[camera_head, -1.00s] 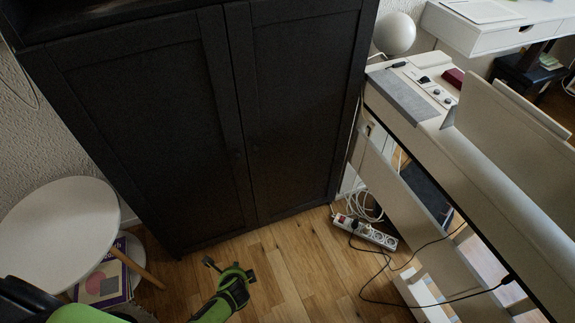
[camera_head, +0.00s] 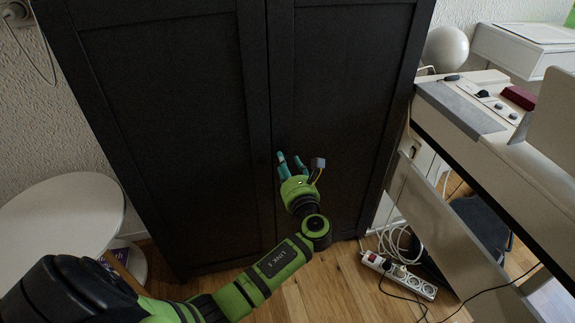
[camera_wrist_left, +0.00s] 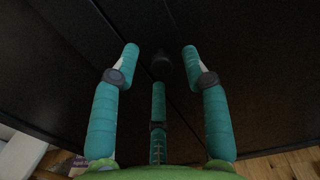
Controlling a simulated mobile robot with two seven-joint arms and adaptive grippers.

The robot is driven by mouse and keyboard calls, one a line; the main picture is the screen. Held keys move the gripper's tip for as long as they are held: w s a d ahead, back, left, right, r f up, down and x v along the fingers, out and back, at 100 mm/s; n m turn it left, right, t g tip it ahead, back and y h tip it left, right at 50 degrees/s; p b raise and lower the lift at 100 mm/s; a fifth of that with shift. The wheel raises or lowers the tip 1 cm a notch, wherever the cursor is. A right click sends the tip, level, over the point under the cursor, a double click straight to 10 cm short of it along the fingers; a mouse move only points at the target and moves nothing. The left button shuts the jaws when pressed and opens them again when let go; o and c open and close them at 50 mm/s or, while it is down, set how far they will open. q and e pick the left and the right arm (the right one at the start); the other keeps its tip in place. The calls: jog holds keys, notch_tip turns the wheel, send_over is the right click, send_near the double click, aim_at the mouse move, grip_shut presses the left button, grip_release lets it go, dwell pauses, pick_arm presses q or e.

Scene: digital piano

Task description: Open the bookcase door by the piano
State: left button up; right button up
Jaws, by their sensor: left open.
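The black bookcase (camera_head: 170,110) has two tall panelled doors, a left door (camera_head: 165,150) and a right door (camera_head: 335,100). Both look shut, with a narrow seam between them. My left gripper (camera_head: 291,160) is open, its teal fingers reaching toward the right door close to the seam. In the left wrist view, a small dark round knob (camera_wrist_left: 161,66) sits between the spread fingertips, just beyond the lower finger. I cannot tell whether any finger touches it. The knob is hidden behind the fingers in the head view. My right gripper is not in view.
The white piano (camera_head: 490,150) stands close on the right of the bookcase. A power strip (camera_head: 400,277) with cables lies on the wooden floor below it. A round white table (camera_head: 60,220) stands at the left. Some floor before the bookcase is clear.

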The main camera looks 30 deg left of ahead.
pick_arm(q)
jog(key=shift+x, duration=0.8)
grip_shut()
